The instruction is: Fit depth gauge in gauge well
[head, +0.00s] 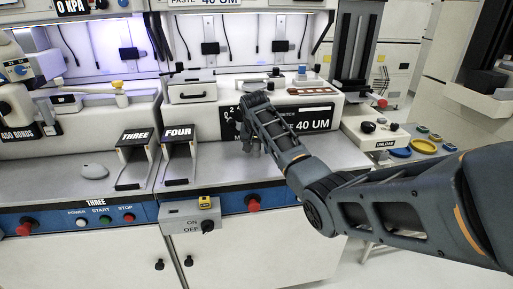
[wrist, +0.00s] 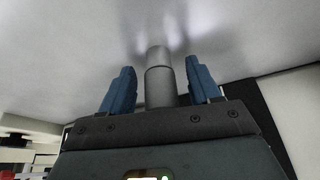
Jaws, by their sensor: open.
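My gripper (wrist: 158,78) is open in the wrist view, its two blue fingers spread with a gap on each side of a grey metal cylinder. The cylinder (wrist: 159,84), perhaps the depth gauge, stands between the fingers, and its lower part is hidden behind the gripper body. In the head view my gripper (head: 249,146) is small and dark, low over the metal bench in front of the machine marked 40 UM. The cylinder cannot be made out there. I cannot identify the gauge well in either view.
Bays marked THREE (head: 134,136) and FOUR (head: 179,133) stand left of my gripper. The bench (head: 95,192) is mostly clear, apart from a rounded grey object (head: 94,171). A switch box (head: 189,215) juts from the front edge. Coloured dishes (head: 424,147) lie at right.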

